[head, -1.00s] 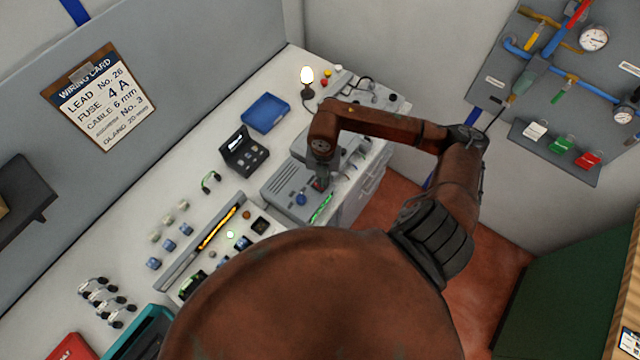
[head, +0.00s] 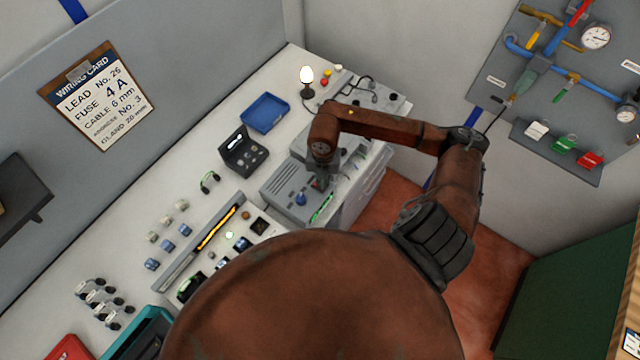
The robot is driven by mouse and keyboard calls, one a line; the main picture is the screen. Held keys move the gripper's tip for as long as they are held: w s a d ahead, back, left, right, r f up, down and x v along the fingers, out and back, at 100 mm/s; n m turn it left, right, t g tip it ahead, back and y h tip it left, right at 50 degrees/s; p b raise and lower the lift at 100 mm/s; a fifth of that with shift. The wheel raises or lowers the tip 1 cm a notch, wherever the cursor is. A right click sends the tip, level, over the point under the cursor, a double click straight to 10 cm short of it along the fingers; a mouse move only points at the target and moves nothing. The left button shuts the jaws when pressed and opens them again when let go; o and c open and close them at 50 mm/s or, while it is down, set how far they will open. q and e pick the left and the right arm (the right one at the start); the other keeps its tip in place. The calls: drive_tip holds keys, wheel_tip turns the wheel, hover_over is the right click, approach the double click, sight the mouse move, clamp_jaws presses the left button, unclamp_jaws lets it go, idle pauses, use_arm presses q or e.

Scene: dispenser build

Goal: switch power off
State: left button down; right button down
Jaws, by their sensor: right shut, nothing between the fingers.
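My right gripper (head: 318,185) is shut and empty, pointing down over a grey machine box (head: 285,190) on the bench. Its fingertips are near a lit green strip (head: 322,208) and a blue knob (head: 301,199) on that box; I cannot tell whether they touch it. Which control is the power switch is not clear, and the gripper may hide part of it. A lit bulb (head: 307,75) glows on a stand at the bench's back corner. My left gripper is not in view.
A blue tray (head: 265,112) and a black open case (head: 243,152) lie behind the box. A panel with a lit orange strip (head: 216,229) is to its left. A wiring card (head: 98,98) hangs on the wall. A gauge board (head: 560,80) is at the right.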

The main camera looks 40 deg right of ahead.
drive_tip(key=shift+r+p, duration=2.05)
drive_tip(key=shift+r, duration=1.4)
